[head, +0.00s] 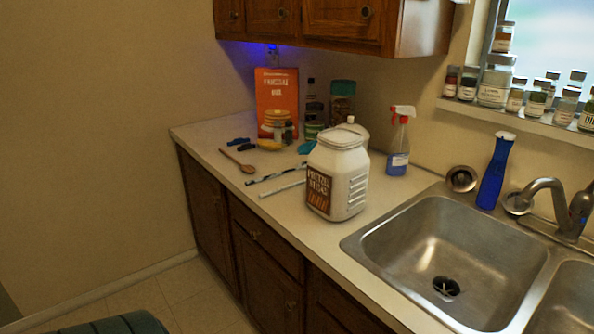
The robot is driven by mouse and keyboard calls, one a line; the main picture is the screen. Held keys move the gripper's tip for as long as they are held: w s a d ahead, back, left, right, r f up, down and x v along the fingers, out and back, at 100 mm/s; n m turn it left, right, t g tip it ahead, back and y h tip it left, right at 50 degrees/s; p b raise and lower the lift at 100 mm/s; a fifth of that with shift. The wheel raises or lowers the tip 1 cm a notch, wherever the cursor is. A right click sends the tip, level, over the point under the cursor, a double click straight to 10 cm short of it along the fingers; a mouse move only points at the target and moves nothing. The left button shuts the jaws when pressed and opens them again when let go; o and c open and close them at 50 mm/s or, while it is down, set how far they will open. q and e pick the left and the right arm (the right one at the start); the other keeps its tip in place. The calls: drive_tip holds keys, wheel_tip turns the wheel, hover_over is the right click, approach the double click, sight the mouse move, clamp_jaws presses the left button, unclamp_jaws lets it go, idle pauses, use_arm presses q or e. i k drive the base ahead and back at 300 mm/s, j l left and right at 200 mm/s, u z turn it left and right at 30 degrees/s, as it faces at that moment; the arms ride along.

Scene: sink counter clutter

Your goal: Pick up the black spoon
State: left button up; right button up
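I cannot pick out a black spoon for certain. A small dark object (246,147) lies on the left part of the counter, next to a dark blue object (238,141); its shape is too small to tell. A long thin black-and-white utensil (275,174) lies nearer the white jug, and its end is hard to make out. A brown wooden spoon (238,161) lies to the left of it. Neither of my grippers is in view.
A large white jug (338,172) stands on the counter (222,182) beside a white stick (283,189). An orange pancake mix box (277,95), jars and a spray bottle (399,145) stand behind. The steel sink (440,250) is at right; wooden cabinets (345,22) hang above.

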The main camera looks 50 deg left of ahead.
sight(302, 165)
drive_tip(key=j, duration=2.35)
